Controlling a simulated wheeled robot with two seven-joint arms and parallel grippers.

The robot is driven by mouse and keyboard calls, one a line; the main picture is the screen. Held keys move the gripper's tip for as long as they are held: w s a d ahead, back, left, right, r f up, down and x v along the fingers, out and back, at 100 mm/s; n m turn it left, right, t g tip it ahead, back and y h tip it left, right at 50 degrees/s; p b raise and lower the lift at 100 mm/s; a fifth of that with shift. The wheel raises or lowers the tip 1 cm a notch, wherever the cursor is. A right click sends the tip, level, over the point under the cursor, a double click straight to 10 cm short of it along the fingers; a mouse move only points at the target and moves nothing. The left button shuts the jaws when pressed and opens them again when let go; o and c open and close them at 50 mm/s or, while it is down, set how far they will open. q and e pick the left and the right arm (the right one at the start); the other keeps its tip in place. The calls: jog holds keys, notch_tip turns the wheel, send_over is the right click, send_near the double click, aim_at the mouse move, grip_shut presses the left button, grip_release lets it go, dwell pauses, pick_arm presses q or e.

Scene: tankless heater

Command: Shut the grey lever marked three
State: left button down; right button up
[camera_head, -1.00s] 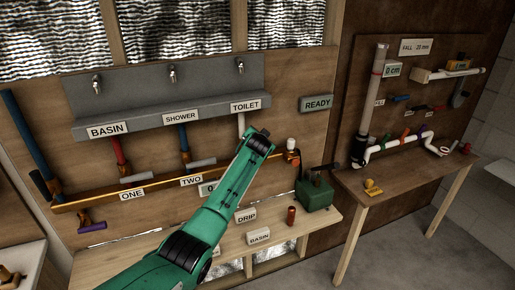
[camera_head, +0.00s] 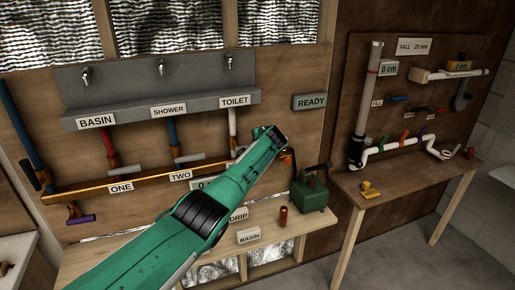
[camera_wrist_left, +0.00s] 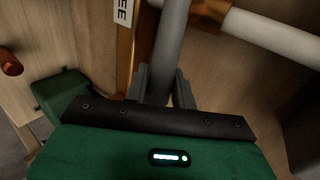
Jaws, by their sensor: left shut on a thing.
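In the left wrist view the grey lever (camera_wrist_left: 171,45) runs from the copper-coloured valve (camera_wrist_left: 211,8) down between my left gripper's fingers (camera_wrist_left: 166,86). The fingers are shut on it. A label (camera_wrist_left: 124,12) beside it shows only the letters "EE". A white pipe (camera_wrist_left: 275,38) leaves the valve to the right. In the head view my green left arm (camera_head: 245,168) reaches across the board below the TOILET sign (camera_head: 235,101) and hides its gripper and most of the lever's area. My right gripper is not in view.
Grey levers above the ONE (camera_head: 121,187) and TWO (camera_head: 181,175) labels stick out sideways from the board. A green box (camera_head: 311,194) and a red cylinder (camera_head: 283,216) stand on the bench below. The READY sign (camera_head: 310,102) is at right.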

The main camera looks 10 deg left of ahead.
pick_arm(q)
jog(key=shift+f, duration=0.25)
jog(key=shift+b, duration=0.3)
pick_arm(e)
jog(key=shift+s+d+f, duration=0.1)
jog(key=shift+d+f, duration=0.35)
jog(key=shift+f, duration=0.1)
pick_arm(q)
jog(key=c, duration=1.2)
grip_release()
jog(key=shift+f, duration=0.1)
